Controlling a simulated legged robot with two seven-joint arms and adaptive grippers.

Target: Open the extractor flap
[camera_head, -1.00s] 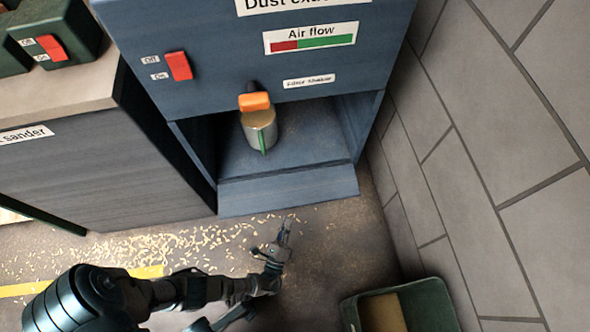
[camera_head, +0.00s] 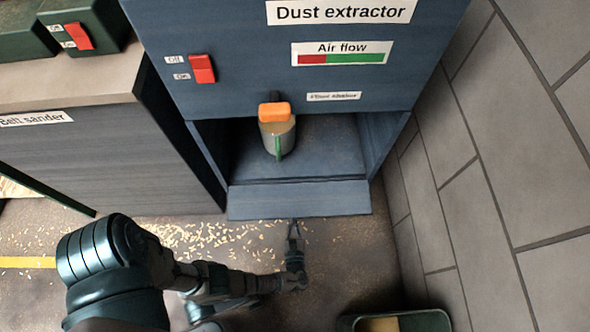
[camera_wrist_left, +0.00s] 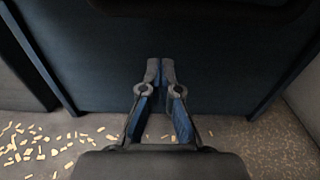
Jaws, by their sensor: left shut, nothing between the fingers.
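The dust extractor (camera_head: 230,30) is a blue cabinet with an open bay in its lower front. A blue flap panel (camera_head: 300,200) runs along the bay's lower front edge and leaves the bay uncovered; its exact tilt is hard to tell. My left gripper (camera_head: 293,226) is just in front of the flap's lower edge, near its middle. In the left wrist view its two fingertips (camera_wrist_left: 160,63) are together and empty, facing a dark blue panel (camera_wrist_left: 160,95). I cannot tell if they touch it. My right gripper is not in view.
A metal container with a green strip (camera_head: 276,140) stands in the bay, below an orange handle (camera_head: 274,111). The belt sander cabinet (camera_head: 90,160) is at left, a tiled wall (camera_head: 480,150) at right. A green bin (camera_head: 425,322) stands front right. Wood chips litter the floor.

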